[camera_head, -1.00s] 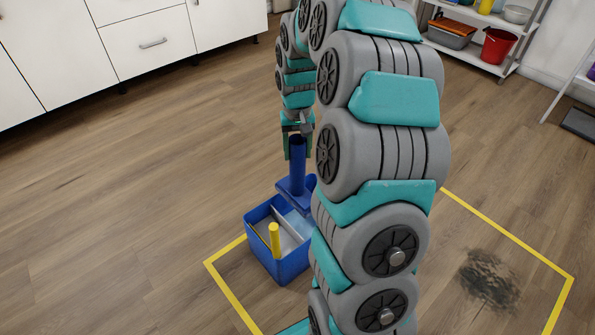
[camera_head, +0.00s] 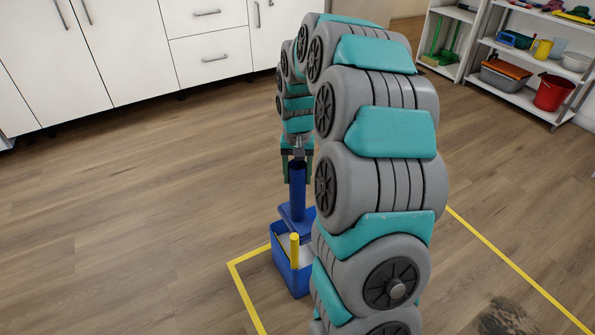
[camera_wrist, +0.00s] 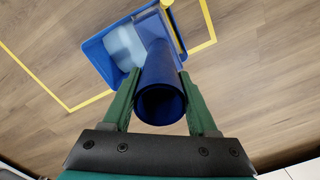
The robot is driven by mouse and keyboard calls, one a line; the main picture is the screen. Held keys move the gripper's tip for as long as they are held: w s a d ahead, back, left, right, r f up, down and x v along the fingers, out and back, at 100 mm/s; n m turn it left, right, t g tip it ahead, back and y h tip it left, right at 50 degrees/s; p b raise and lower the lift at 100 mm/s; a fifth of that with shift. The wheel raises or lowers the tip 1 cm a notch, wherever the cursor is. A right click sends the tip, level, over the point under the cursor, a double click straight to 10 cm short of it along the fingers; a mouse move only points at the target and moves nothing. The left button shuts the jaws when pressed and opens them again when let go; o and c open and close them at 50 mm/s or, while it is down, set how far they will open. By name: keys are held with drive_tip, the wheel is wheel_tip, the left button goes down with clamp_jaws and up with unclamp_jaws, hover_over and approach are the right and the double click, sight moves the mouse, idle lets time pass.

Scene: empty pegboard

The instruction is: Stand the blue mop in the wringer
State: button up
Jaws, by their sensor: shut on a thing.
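The blue mop (camera_head: 297,192) is upright, with a thick blue handle and a wider blue block (camera_head: 290,213) at its lower end. My gripper (camera_head: 297,172) is shut on the upper handle. In the wrist view my gripper (camera_wrist: 160,98) has a green finger on each side of the handle (camera_wrist: 160,72), whose hollow top end faces the camera. The blue bucket (camera_head: 284,262) with an upright yellow handle (camera_head: 294,250) stands on the floor; the wringer cannot be told apart clearly. The block overlaps the bucket's back part in the picture; I cannot tell whether they touch.
Yellow floor tape (camera_head: 245,292) runs round the bucket area, with a dark stain (camera_head: 505,317) at right. White cabinets (camera_head: 120,50) stand behind. Shelves at back right hold a red bucket (camera_head: 553,93) and other items. The wood floor at left is clear.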

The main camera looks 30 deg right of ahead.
sight(297, 213)
drive_tip(key=shift+f+b, duration=2.05)
drive_tip(key=shift+f, duration=6.05)
drive_tip(key=o, duration=1.4)
